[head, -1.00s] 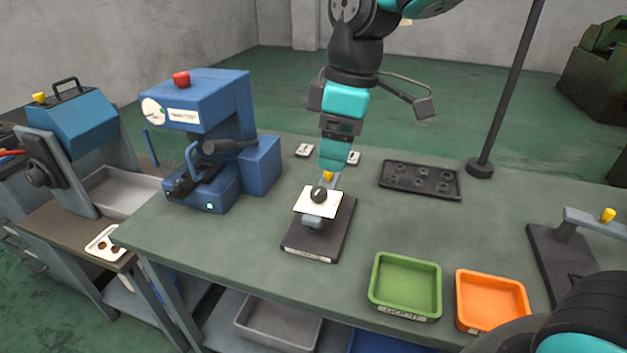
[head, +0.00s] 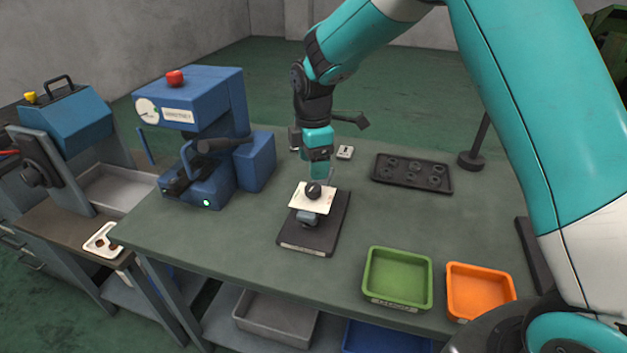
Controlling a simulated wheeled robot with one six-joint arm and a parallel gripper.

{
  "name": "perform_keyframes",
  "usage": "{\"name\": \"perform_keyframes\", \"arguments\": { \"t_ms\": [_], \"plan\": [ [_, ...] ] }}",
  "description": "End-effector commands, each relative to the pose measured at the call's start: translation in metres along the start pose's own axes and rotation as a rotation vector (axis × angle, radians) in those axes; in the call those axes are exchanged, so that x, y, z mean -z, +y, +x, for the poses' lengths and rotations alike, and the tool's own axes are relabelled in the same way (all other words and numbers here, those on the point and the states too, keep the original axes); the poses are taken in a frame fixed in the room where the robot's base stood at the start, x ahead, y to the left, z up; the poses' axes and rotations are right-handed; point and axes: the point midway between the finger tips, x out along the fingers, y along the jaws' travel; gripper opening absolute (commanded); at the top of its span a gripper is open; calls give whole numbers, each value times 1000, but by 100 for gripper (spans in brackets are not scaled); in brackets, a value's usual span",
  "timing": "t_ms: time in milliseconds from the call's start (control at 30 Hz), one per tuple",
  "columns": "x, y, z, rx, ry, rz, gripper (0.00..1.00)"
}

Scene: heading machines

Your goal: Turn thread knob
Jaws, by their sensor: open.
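The thread knob (head: 313,190) is a small dark round knob on a white plate (head: 309,206). The plate sits on a fixture with a dark base (head: 297,241) on the green-grey bench. My gripper (head: 320,178) hangs just above and behind the knob. Its fingertips are small and partly hidden by the knob and plate. I cannot tell whether they touch the knob.
The blue tester (head: 243,100) stands at the left. A dark tray (head: 411,173) with round pockets lies at the back right. A green bin (head: 397,278) and an orange bin (head: 479,292) stand at the front right. The bench front-left is clear.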

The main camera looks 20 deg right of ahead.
Motion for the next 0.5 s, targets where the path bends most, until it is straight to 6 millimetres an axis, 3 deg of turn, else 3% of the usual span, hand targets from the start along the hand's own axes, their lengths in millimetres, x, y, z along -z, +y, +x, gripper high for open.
{"name": "perform_keyframes", "arguments": {
  "t_ms": [233, 500],
  "plan": [
    [0, -1, 46, 4, 0, 0, 67],
    [1, 0, 66, -1, 1, 0, 67]
  ]
}}
